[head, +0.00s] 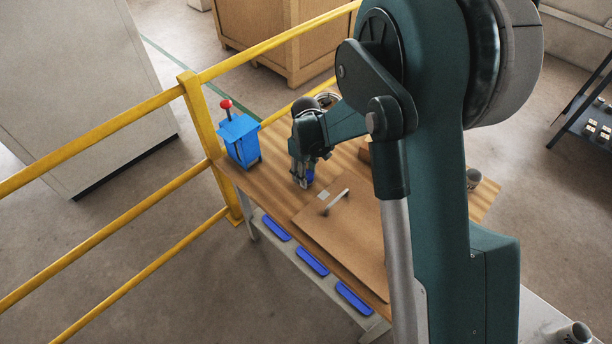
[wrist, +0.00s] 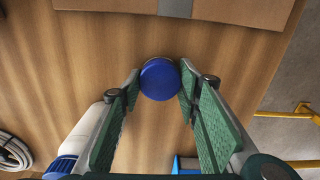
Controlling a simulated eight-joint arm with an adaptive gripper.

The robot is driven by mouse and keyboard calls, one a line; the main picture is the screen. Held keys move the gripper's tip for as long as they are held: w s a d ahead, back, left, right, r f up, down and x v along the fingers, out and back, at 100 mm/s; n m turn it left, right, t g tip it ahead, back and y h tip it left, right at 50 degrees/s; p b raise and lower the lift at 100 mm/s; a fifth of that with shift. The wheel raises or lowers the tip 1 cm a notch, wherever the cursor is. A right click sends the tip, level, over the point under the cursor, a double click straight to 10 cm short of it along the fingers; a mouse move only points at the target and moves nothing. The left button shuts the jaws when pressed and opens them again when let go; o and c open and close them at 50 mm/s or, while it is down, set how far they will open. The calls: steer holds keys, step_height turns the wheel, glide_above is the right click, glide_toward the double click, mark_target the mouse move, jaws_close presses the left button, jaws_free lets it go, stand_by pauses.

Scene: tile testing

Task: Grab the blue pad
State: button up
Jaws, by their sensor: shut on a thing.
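The blue pad (wrist: 160,80) is a round, dark blue piece over the wooden tabletop in the wrist view. My gripper (wrist: 160,82) has its two green-lined fingers on either side of it, shut on it. In the head view my gripper (head: 303,181) points down at the table near its left front part, and a bit of the blue pad (head: 310,175) shows beside the fingers. I cannot tell whether the pad still touches the tabletop. My arm hides much of the table's right side in the head view.
A blue box with a red knob (head: 240,138) stands at the table's left corner. A brown board (head: 350,235) with a handle lies to the right. A white bottle (wrist: 88,138) and coiled cable (wrist: 12,152) lie near my gripper.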

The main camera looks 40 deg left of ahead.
step_height(320, 180, up, 10)
steer(key=shift+f+p, duration=0.15)
steer(key=shift+p, duration=0.75)
